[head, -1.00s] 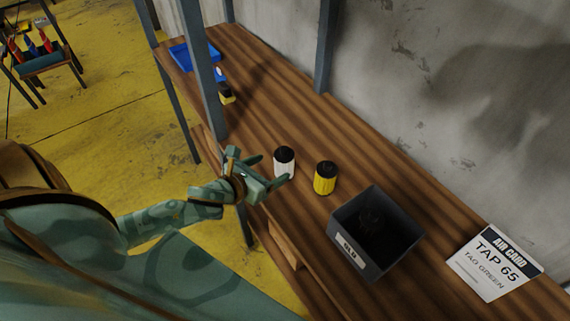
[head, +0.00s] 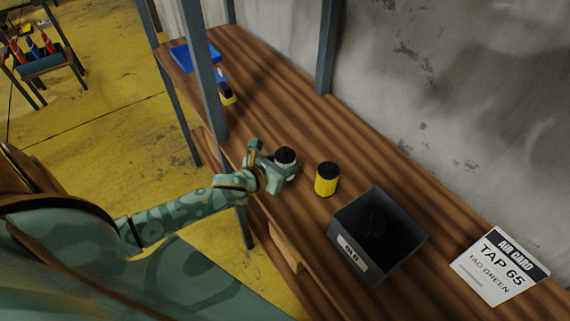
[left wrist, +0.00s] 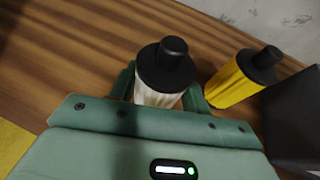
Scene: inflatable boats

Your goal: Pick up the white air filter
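The white air filter (head: 286,163) has a black cap and stands upright on the wooden workbench. In the left wrist view it is between my fingers, its black cap (left wrist: 165,66) hiding much of the white body. My left gripper (head: 281,172) reaches over the bench's front edge with one finger on each side of the filter. In the left wrist view the fingers (left wrist: 158,97) lie close against its sides, and the gripper looks shut on it. I see no clear lift off the bench. My right gripper is not in view.
A yellow filter (head: 327,180) with a black cap stands close to the right. A dark open bin (head: 344,252) and a white sign (head: 499,268) are farther right. A metal post (head: 202,75) rises to the left, near a blue tray (head: 190,58).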

